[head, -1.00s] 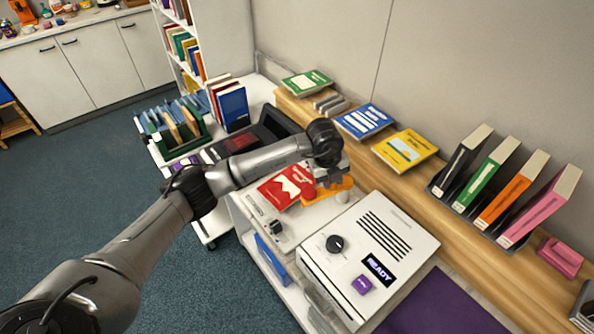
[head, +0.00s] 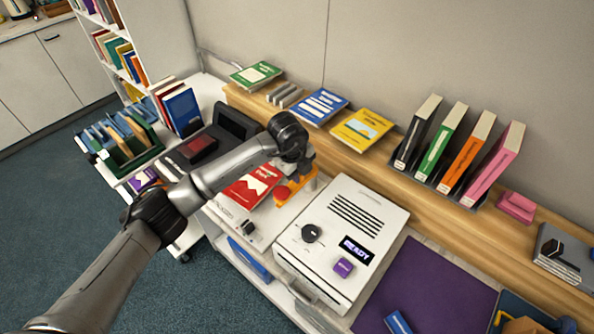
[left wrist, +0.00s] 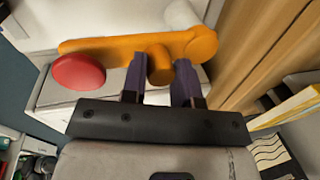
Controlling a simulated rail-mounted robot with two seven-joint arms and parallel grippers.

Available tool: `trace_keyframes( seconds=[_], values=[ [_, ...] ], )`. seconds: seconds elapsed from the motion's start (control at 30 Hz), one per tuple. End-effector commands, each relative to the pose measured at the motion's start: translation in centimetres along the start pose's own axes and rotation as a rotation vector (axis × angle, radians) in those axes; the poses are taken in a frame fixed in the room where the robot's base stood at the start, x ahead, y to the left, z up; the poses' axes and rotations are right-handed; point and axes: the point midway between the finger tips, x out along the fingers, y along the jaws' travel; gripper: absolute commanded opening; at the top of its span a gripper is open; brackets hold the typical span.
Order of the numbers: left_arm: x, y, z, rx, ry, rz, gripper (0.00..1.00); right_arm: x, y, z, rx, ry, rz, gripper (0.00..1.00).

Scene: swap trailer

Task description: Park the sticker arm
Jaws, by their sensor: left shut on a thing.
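The sticker arm is an orange bar (head: 298,186) with a red round pad (head: 282,193) at one end, beside a red book (head: 253,186) on the white counter. In the left wrist view the orange bar (left wrist: 115,45) runs across the top, with the red pad (left wrist: 78,72) at left and a short orange peg (left wrist: 160,66) hanging from it. My left gripper (left wrist: 160,78) has its two dark fingers shut on this peg; in the head view its wrist partly hides the far end. My right gripper is not in view.
A white machine (head: 318,260) reading "READY" stands close right of the sticker arm. A wooden ledge (head: 385,176) with books runs behind. A dark device (head: 205,147) and a green crate (head: 128,160) are to the left. A purple mat (head: 430,290) lies at lower right.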

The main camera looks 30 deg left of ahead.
Motion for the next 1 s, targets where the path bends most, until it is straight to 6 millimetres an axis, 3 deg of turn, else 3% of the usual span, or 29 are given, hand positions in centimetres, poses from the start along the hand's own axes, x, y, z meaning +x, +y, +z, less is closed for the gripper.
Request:
trace_keyframes(
  seconds=[0.3, 0.63, 0.77, 1.0],
  values=[
    [0.0, 0.0, 0.0, 0.001, 0.0, 0.0, 0.54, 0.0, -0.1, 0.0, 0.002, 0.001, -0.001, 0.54],
    [-0.5, 0.0, 0.0, 0.002, 0.001, -0.003, 0.54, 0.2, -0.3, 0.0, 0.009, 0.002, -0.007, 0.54],
    [-2.1, 0.0, 0.1, 0.002, -0.001, -0.005, 0.54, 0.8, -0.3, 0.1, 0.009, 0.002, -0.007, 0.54],
    [-6.9, 0.0, 0.0, 0.002, -0.002, -0.005, 0.54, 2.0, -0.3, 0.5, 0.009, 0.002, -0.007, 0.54]
  ],
)
